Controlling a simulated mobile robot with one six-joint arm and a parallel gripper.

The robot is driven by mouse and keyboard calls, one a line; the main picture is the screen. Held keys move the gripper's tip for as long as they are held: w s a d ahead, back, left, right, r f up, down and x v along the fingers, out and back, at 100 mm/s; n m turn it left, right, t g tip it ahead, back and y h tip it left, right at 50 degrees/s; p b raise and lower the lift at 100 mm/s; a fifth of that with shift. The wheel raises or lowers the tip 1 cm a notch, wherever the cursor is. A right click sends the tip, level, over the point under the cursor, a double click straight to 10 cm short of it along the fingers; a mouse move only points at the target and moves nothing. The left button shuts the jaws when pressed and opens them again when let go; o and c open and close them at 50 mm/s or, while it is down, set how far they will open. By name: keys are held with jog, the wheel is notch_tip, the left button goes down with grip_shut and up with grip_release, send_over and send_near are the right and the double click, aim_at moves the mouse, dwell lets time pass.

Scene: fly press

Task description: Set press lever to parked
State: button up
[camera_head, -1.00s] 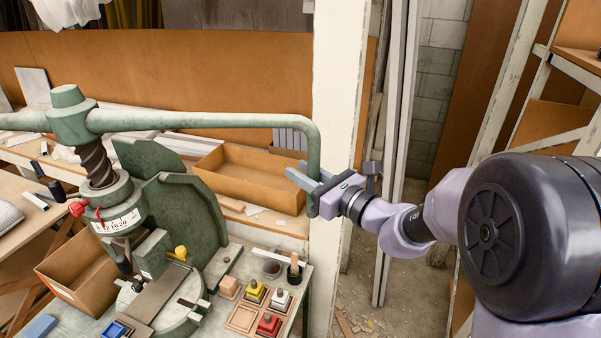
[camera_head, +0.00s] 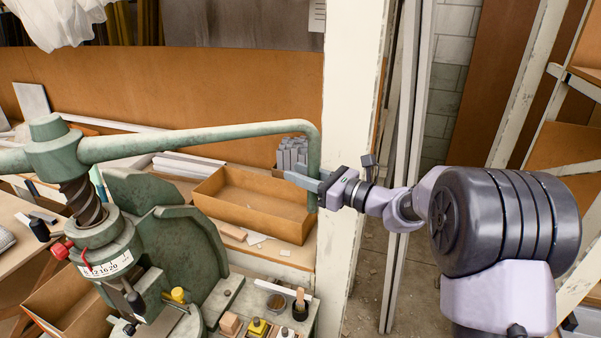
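The press lever (camera_head: 200,142) is a long green bar. It runs from the hub (camera_head: 50,140) on top of the press screw to a bent-down handle (camera_head: 314,150) at the right. My gripper (camera_head: 312,184) comes from the right and has its grey fingers around the lower part of this handle. The fingers look closed on it, though the handle hides part of the grip. The green press body (camera_head: 180,250) stands below the hub at the lower left, with a white number scale (camera_head: 106,265) on its collar. No marking for the parked position can be made out.
An open brown box (camera_head: 255,205) lies behind the handle. Small coloured blocks and a dark cup (camera_head: 300,310) stand on the bench at the bottom. Grey upright bars stand farther right.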

jog(key=shift+o, duration=1.4)
jog(key=shift+w+a+f, duration=0.1)
jog(key=shift+w, duration=0.1)
jog(key=shift+s, duration=0.15)
jog(key=v, duration=1.7)
jog(key=shift+d+b, duration=0.3)
jog(key=shift+b, duration=0.1)
